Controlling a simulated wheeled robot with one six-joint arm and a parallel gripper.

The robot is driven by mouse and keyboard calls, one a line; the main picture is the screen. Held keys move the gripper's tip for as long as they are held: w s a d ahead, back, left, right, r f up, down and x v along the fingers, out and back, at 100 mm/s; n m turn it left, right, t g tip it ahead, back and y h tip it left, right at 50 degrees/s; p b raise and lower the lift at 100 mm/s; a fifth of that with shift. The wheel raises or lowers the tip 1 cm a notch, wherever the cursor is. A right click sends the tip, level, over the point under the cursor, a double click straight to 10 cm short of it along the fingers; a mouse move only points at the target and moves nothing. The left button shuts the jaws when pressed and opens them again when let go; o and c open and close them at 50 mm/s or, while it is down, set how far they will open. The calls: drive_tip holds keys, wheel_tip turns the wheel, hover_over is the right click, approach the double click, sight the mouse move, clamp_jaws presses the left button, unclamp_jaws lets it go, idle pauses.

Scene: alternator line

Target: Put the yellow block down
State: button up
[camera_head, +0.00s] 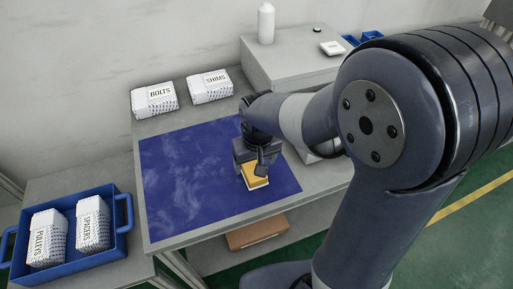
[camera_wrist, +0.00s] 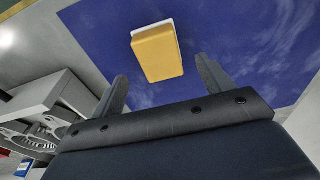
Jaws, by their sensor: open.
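The yellow block (camera_head: 254,178) rests on the blue mat (camera_head: 190,190) near its front right part, with a white layer along one edge. It also shows in the wrist view (camera_wrist: 157,53), just beyond the fingertips. My gripper (camera_head: 257,165) is over the block in the head view and partly covers it. In the wrist view my gripper (camera_wrist: 163,72) is open, its two fingers wide apart with nothing between them. The block appears apart from both fingers. The exact gap between the fingertips and the block cannot be told.
White bags labelled BOLTS (camera_head: 154,99) and SHIMS (camera_head: 209,87) stand behind the mat. A blue crate (camera_head: 122,238) with two bags stands at left. A grey cabinet (camera_head: 290,62) with a white bottle (camera_head: 266,23) is behind. A brown box (camera_head: 257,232) sits below the tabletop. The mat's left part is clear.

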sight(254, 165)
wheel_tip(254, 165, up, 7)
drive_tip(key=s, duration=0.1)
drive_tip(key=shift+d, duration=0.2)
drive_tip(key=f, duration=0.4)
drive_tip(key=w+f, duration=0.1)
drive_tip(key=f, duration=0.7)
drive_tip(key=shift+w+a+f, duration=0.25)
drive_tip(key=shift+w+f, duration=0.05)
wheel_tip(254, 165, up, 3)
drive_tip(key=shift+w+f, duration=0.1)
drive_tip(key=shift+f, duration=0.1)
drive_tip(key=shift+r, duration=0.75)
